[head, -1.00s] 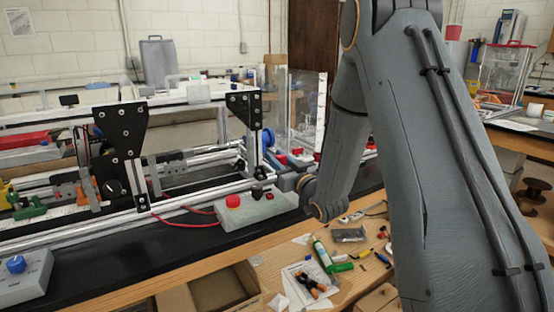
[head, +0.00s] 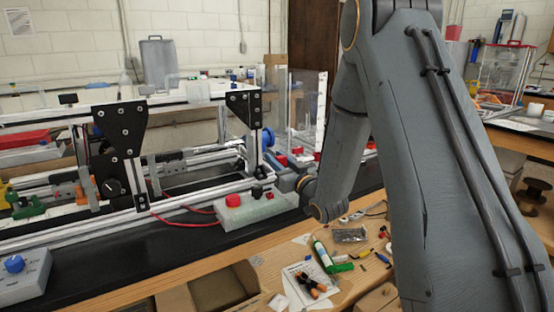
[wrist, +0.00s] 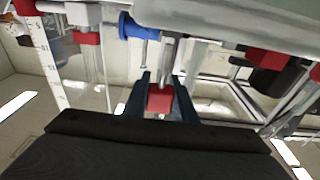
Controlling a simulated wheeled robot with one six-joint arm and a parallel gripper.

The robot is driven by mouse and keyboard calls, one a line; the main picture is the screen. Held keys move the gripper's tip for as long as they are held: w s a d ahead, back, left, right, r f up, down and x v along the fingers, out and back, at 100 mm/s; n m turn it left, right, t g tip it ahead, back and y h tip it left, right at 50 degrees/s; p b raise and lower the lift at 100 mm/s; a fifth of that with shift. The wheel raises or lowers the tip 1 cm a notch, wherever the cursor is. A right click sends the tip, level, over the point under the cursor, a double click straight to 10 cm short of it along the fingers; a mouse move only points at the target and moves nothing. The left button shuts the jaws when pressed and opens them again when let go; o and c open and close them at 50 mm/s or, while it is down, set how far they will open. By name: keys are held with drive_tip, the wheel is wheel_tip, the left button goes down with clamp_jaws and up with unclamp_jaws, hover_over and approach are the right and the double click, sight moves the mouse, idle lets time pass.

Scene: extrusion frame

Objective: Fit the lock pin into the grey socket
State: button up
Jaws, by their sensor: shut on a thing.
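In the wrist view my gripper (wrist: 160,97) has its two dark fingers shut on a red block (wrist: 160,99), which I take to be the head of the lock pin. A grey metal shaft (wrist: 167,62) shows just beyond it, toward the top of the picture; whether it is part of the pin is unclear. A pale grey bar crosses the top of that view. I cannot pick out the grey socket for certain, nor tell whether the pin touches it. In the head view my arm reaches down to the frame's right end, and the fingers and pin are hard to make out.
The aluminium extrusion frame (head: 180,208) with black plates (head: 119,128) stands on the black bench. A control box with a red button (head: 233,200) sits near my wrist. A blue knob (wrist: 137,27) is close by in the wrist view. Loose tools lie on the wooden bench in front.

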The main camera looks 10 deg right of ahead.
drive_tip(key=shift+f+b, duration=0.65)
drive_tip(key=shift+f, duration=0.35)
drive_tip(key=o, duration=1.1)
drive_tip(key=b+v, duration=0.1)
drive_tip(key=v, duration=0.6)
drive_tip(key=shift+s+d+b, duration=0.15)
drive_tip(key=shift+s+b, duration=0.15)
drive_tip(key=shift+s, duration=0.05)
